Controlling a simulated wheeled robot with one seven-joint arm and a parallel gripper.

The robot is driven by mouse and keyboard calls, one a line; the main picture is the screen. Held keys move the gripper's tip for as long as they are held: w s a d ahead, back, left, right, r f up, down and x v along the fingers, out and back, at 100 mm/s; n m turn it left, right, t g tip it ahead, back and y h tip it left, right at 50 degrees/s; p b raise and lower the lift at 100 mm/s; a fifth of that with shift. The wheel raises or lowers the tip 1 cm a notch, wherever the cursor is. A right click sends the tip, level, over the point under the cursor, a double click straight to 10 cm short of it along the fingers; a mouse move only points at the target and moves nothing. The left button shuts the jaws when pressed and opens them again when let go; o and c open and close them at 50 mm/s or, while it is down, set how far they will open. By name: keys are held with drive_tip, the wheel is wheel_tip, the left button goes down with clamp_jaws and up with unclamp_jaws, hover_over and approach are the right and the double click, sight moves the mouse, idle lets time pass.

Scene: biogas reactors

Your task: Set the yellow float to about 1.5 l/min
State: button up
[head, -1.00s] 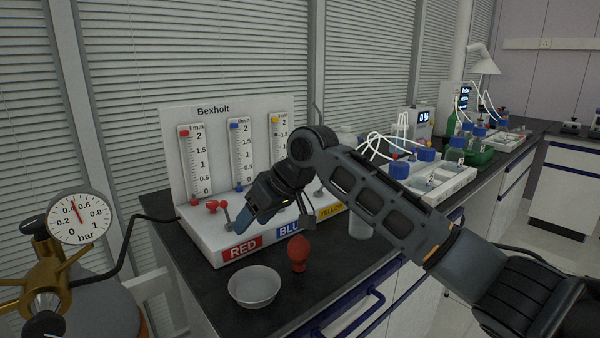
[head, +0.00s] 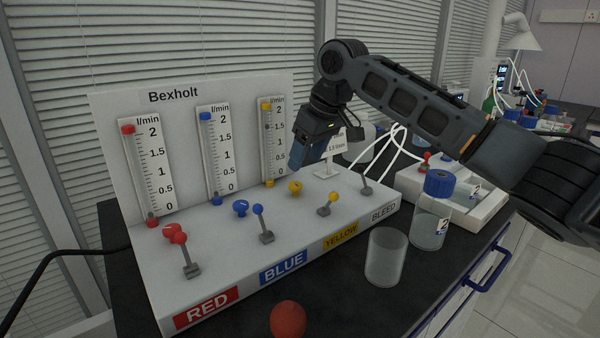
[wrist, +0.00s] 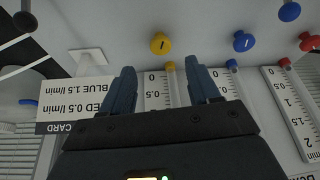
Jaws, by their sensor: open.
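The yellow flow tube (head: 272,150) is the rightmost of three on the white Bexholt panel. A small dark bead (head: 267,127) shows in it near the 1.5 mark; I cannot tell for sure that it is the float. The yellow round knob (head: 295,188) sits below the tube, and a yellow-tipped lever (head: 333,197) stands in front by the YELLOW label. My gripper (head: 295,164) is open and empty, just above the yellow knob, apart from it. In the wrist view the knob (wrist: 161,43) lies beyond the fingertips, and the gripper hides the tube's upper scale.
Blue knob (head: 240,207) and lever (head: 258,210) stand left, then the red knob (head: 170,229). The bleed lever (head: 366,180) is at right. A card (wrist: 85,97) stands beside the gripper. A clear beaker (head: 386,257), bottle (head: 431,215) and red bulb (head: 287,319) stand in front.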

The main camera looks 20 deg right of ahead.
sight(296, 184)
drive_tip(key=x, duration=0.7)
drive_tip(key=shift+a+f, duration=0.1)
drive_tip(key=shift+c, duration=0.4)
drive_tip(key=c, duration=1)
drive_tip(key=shift+o, duration=0.2)
drive_tip(key=p, duration=0.2)
drive_tip(key=r+p, duration=0.1)
drive_tip(key=shift+a+m+p, duration=0.25)
drive_tip(key=shift+m+p, duration=0.05)
drive_tip(key=shift+p, duration=0.1)
drive_tip(key=p, duration=0.2)
drive_tip(key=shift+d+f+m+p, duration=0.1)
drive_tip(key=shift+f+m+p, duration=0.1)
drive_tip(key=shift+m+p, duration=0.15)
drive_tip(key=shift+f+m+t+h, duration=0.1)
drive_tip(key=shift+m+t+h, duration=0.2)
drive_tip(key=shift+m, duration=0.05)
drive_tip(key=shift+f, duration=0.1)
drive_tip(key=o, duration=1)
drive_tip(key=shift+d+f, duration=0.1)
